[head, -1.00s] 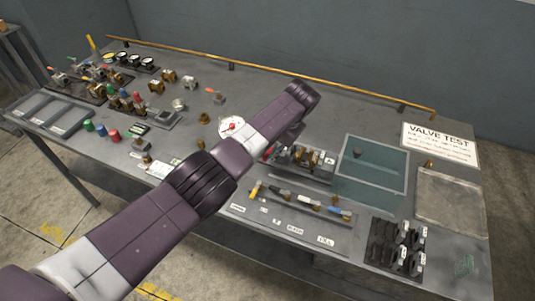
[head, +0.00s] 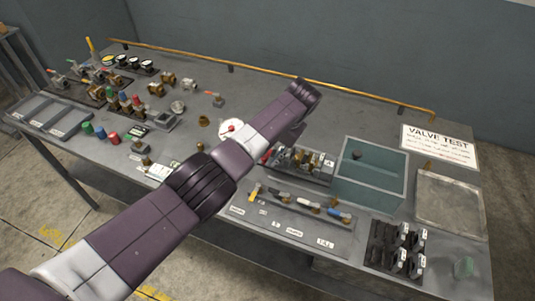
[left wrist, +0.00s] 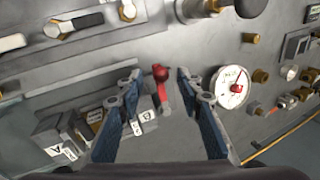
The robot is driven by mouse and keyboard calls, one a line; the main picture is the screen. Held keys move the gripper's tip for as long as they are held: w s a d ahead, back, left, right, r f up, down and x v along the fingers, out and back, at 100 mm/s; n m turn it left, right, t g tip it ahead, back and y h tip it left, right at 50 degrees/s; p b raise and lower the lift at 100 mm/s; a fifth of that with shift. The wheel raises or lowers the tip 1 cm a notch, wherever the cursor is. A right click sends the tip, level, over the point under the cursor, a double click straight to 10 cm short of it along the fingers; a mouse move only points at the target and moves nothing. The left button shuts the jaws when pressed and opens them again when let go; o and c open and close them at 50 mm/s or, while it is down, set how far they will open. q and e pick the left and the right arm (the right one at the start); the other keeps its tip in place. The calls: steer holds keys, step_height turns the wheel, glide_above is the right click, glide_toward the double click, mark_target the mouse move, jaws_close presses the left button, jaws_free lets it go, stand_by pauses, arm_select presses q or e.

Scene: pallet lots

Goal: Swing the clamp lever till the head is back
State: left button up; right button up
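In the left wrist view a red lever (left wrist: 161,88) with a round knob stands up from the bench between my left gripper's fingers. My left gripper (left wrist: 157,78) is open, with blue-grey fingers apart on either side of the lever and a visible gap to each. In the head view my left forearm crosses the bench and hides most of the lever; a small red part shows beside the forearm at the fixture (head: 303,163). I cannot make out the clamp head or its position. My right gripper is in neither view.
A white dial gauge (left wrist: 231,87) lies beside the right finger; labelled blocks (left wrist: 62,137) lie by the left one. A glass tank (head: 370,180) stands right of the fixture, with a tool row (head: 300,203) in front. Valves and fittings crowd the left; a brass rail (head: 270,72) runs along the back.

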arm_select(q)
steer(key=v, duration=1.1)
steer(key=shift+d, duration=0.15)
